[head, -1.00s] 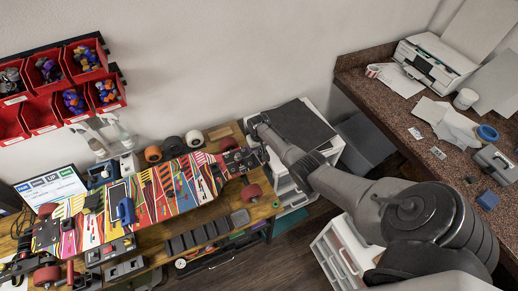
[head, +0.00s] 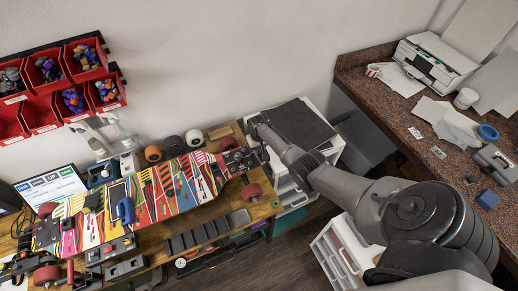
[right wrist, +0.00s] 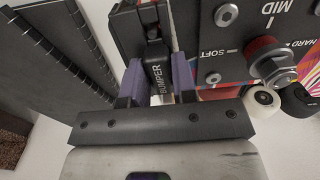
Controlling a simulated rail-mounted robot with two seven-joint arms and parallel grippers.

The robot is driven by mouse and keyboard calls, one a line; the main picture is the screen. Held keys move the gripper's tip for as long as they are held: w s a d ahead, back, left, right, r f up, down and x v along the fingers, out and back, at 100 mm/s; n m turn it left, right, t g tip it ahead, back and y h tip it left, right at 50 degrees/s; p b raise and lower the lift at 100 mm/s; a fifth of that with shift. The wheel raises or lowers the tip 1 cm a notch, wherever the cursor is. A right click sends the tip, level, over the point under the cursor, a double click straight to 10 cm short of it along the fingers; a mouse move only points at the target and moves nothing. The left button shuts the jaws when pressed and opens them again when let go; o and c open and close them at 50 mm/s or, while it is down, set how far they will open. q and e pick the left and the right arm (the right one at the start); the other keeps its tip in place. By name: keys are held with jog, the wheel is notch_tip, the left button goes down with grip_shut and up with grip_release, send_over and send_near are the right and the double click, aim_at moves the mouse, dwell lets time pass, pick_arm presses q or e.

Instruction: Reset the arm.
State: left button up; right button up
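My right arm reaches across the head view to the far right end of the colourful skateboard deck (head: 205,193). My right gripper (right wrist: 158,75) is at that end, small and partly hidden by its own arm in the head view. In the right wrist view, its two purple fingers stand on either side of a black part marked BUMPER (right wrist: 160,77). The part fills the gap between them, with no clear space on either side. A dark plate marked SOFT, MID and HARD (right wrist: 237,42) is just right of the fingers. I do not see my left gripper.
The deck lies over a wooden bench (head: 228,130) with wheels and tools around it. Red bins (head: 88,60) hang on the wall. A drawer unit (head: 343,258) and a granite counter (head: 385,85) stand to the right. A dark panel (right wrist: 50,50) is close left of the gripper.

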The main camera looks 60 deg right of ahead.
jog(key=o, duration=0.5)
jog(key=shift+c, duration=1.3)
jog(key=shift+r, duration=0.1)
notch_tip(320, 180, up, 5)
jog(key=p, duration=0.5)
jog(key=shift+f, duration=0.2)
notch_tip(320, 180, up, 2)
jog(key=shift+r+p, duration=0.1)
jog(key=shift+p, duration=0.95)
jog(key=shift+r+p, duration=0.3)
jog(key=shift+p, duration=0.05)
